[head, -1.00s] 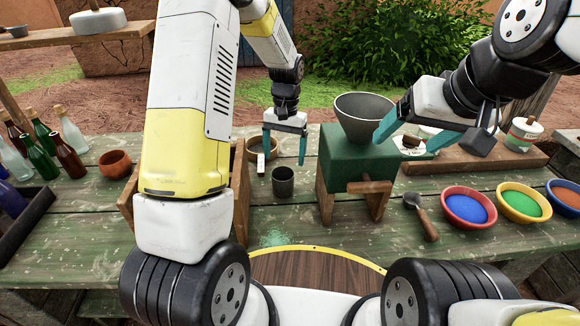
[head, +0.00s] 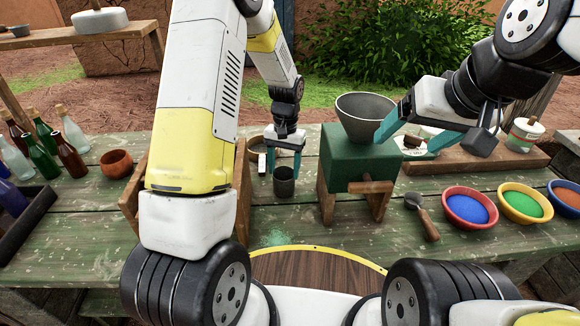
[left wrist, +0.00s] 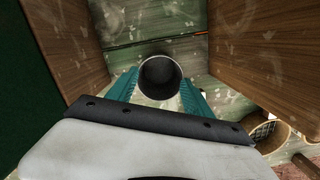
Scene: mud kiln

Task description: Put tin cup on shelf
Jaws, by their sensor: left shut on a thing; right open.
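The tin cup (head: 284,182) is a small dark grey cup standing upright on the green table, left of the green mill box. My left gripper (head: 284,165) reaches down over it with teal fingers and is shut on the cup. In the left wrist view the cup (left wrist: 160,78) shows its round open mouth between the two teal fingers (left wrist: 160,92). My right gripper (head: 418,135) is open and empty beside the grey funnel. Which board is the shelf I cannot tell for sure; a raised wooden plank (head: 88,36) stands at the back left.
The green mill box (head: 352,155) with its grey funnel (head: 364,112) stands close right of the cup. A wooden frame (head: 242,195) stands left of it. Bottles (head: 70,158) and a clay bowl (head: 116,163) are at left; pigment bowls (head: 467,208) and a scoop (head: 424,215) at right.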

